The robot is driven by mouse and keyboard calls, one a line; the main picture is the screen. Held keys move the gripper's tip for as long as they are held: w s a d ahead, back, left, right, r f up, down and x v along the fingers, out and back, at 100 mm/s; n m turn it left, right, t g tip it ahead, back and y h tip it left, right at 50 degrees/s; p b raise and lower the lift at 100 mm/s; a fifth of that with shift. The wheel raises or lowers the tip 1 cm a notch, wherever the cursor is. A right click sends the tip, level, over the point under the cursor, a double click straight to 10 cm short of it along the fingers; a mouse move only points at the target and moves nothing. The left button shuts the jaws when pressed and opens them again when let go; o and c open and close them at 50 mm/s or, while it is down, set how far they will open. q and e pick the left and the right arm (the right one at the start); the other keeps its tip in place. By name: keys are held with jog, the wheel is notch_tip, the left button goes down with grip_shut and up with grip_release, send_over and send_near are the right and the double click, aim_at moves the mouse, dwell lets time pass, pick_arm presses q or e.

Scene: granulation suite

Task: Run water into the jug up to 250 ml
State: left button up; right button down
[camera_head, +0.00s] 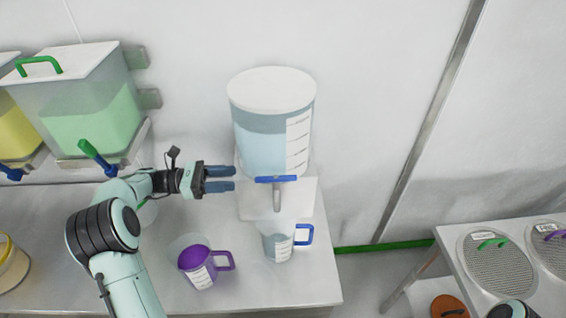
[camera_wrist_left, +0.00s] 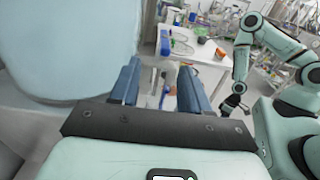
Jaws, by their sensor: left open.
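A large clear water tank (camera_head: 262,148) with a white lid stands on the counter, with bluish water inside and a scale on its side. A clear jug (camera_head: 272,243) with a blue handle and white scale label stands upright below the spout. I cannot tell the water level in it. My left gripper (camera_head: 234,178) is open and empty, left of the blue lever and in front of the tank; its fingers also show in the left wrist view (camera_wrist_left: 160,85). My right gripper (camera_wrist_left: 234,105) is small and dark there.
A purple jug (camera_head: 196,262) stands left of the clear jug on the counter (camera_head: 262,288). Tanks of green (camera_head: 92,120) and yellow (camera_head: 14,130) liquid are at left. A separate table (camera_head: 465,262) with round sieves is at right, beyond a floor gap.

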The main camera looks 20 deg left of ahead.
pick_arm(q)
send_near(274, 177)
jog(key=d, duration=0.2)
jog(key=x, duration=0.5)
jog(key=p+x, duration=0.1)
jog(key=x, duration=0.2)
jog(key=shift+w+f, duration=0.2)
jog(key=shift+w, duration=0.2)
pick_arm(e)
jog(key=shift+w+r, duration=0.5)
jog(key=shift+r, duration=0.15)
